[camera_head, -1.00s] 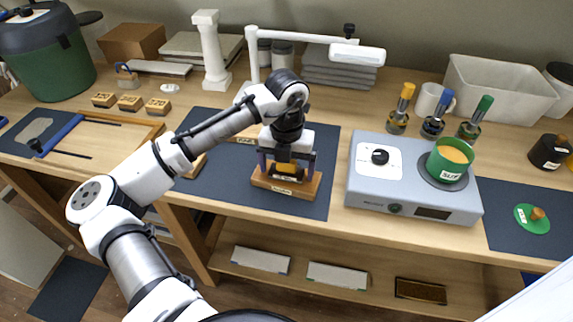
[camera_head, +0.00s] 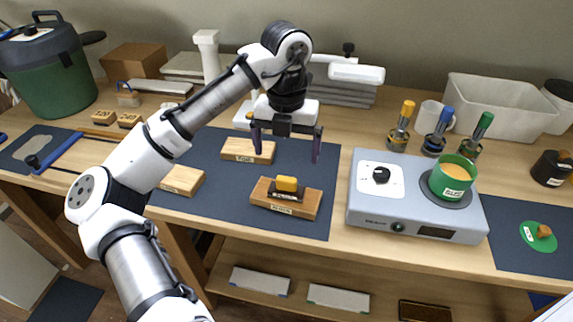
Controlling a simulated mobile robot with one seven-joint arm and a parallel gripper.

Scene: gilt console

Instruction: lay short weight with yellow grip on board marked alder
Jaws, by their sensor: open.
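A dark weight with a yellow grip (camera_head: 287,185) sits on a wooden board (camera_head: 311,206) at the front of the dark mat. Its front label is too small to read surely. My gripper (camera_head: 287,156) is open and empty above and slightly behind this weight, fingers pointing down, apart from it. A second labelled wooden board (camera_head: 232,149) lies behind to the left, and a third (camera_head: 184,180) lies at the mat's left, partly hidden by my arm. A small yellow bit (camera_head: 250,115) shows behind my gripper, mostly hidden.
A grey hotplate (camera_head: 415,222) with a green pot (camera_head: 451,178) stands right of the mat. Several bottles with coloured tops stand behind it. A white lamp (camera_head: 356,73) reaches over the back. The mat right of the boards is clear.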

